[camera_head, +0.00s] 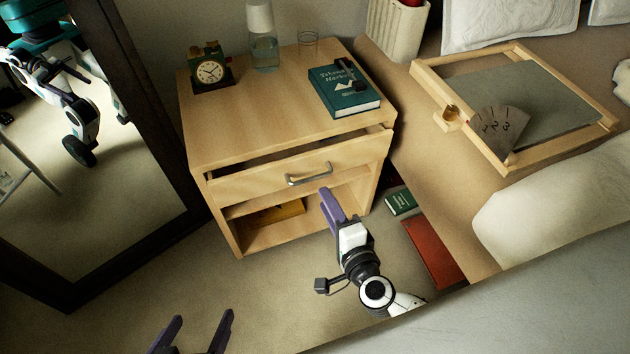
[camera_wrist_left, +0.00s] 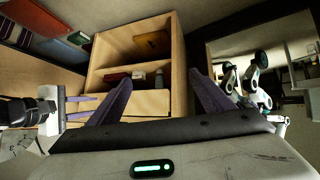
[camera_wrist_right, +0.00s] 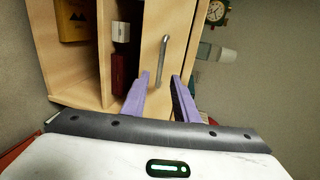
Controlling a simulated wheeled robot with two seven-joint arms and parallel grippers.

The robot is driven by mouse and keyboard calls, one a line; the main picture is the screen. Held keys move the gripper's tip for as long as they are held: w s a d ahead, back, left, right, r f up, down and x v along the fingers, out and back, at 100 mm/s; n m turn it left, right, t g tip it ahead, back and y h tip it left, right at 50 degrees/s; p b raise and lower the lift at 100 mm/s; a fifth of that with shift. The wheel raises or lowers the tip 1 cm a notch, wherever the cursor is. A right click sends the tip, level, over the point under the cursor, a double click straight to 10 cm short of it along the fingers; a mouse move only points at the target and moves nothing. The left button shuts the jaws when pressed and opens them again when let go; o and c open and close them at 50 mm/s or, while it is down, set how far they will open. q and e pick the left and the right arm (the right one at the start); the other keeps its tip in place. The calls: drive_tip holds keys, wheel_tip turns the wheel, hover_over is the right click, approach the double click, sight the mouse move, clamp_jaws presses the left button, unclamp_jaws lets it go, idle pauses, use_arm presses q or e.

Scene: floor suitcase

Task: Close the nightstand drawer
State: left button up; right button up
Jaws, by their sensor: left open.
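The wooden nightstand (camera_head: 240,129) stands against the wall. Its top drawer (camera_head: 255,179) is partly open, with a dark gap above its front. The metal handle (camera_head: 308,176) is on that front and also shows in the right wrist view (camera_wrist_right: 162,62). My right gripper (camera_head: 332,205) is just below and right of the handle, near the drawer front; its fingers (camera_wrist_right: 160,75) are apart and empty in the right wrist view. My left gripper (camera_head: 198,320) is open and empty above the floor, low in the head view; its fingers (camera_wrist_left: 160,82) point towards the nightstand.
On top are a clock (camera_head: 210,68), a carafe (camera_head: 263,50) and a green book (camera_head: 343,90). A dark-framed mirror (camera_head: 140,150) stands left, the bed (camera_head: 420,110) right. A red box (camera_head: 432,250) lies below the bed's edge. Open shelves hold a yellow item (camera_wrist_left: 152,43).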

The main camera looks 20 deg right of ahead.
sight(314, 179)
drive_tip(key=b+x, duration=0.2)
drive_tip(key=x, duration=0.6)
drive_tip(key=shift+w, duration=0.1)
clamp_jaws()
